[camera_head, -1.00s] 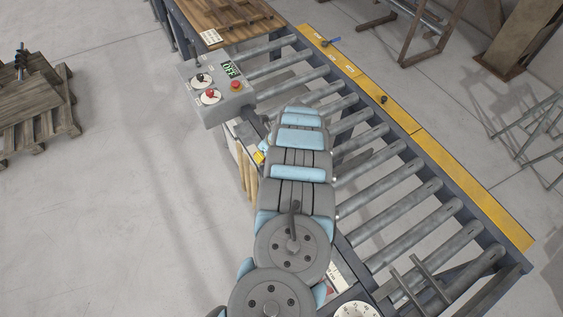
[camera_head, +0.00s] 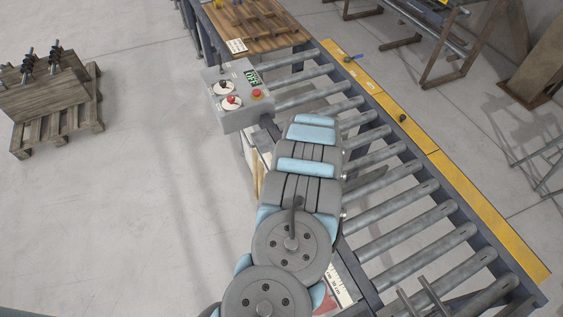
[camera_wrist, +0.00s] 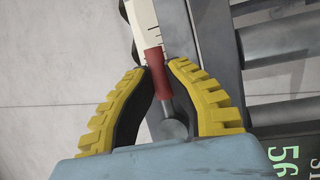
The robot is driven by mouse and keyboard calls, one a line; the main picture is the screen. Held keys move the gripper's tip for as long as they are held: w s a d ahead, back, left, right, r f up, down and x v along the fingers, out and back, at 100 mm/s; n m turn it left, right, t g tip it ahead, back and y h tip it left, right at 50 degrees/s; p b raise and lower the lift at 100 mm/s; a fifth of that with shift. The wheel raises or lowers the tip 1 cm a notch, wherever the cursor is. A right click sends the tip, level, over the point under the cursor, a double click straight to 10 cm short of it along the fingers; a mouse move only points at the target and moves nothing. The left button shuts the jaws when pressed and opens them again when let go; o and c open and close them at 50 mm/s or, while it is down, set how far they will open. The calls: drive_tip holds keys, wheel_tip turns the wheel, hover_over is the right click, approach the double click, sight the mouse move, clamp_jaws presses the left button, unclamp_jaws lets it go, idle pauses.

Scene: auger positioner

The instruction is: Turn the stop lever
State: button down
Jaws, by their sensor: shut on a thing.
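The stop lever (camera_wrist: 158,84) shows in the wrist view as a red grip with a round grey end. My gripper (camera_wrist: 160,66) has its two yellow-padded fingers on either side of the red grip, with the tips closed on it. A pale graduated scale (camera_wrist: 143,20) lies just beyond the lever. In the head view my arm covers the gripper and the lever.
A grey control box (camera_head: 238,97) with a red button, two dials and a display reading OFF stands beside the roller conveyor (camera_head: 400,185). A yellow rail (camera_head: 460,185) runs along the conveyor's far side. A wooden pallet (camera_head: 60,125) stands left on open floor.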

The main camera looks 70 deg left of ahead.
drive_tip(key=shift+f, duration=0.1)
drive_tip(key=c, duration=1)
unclamp_jaws()
drive_tip(key=shift+d, duration=0.15)
drive_tip(key=shift+v, duration=3.8)
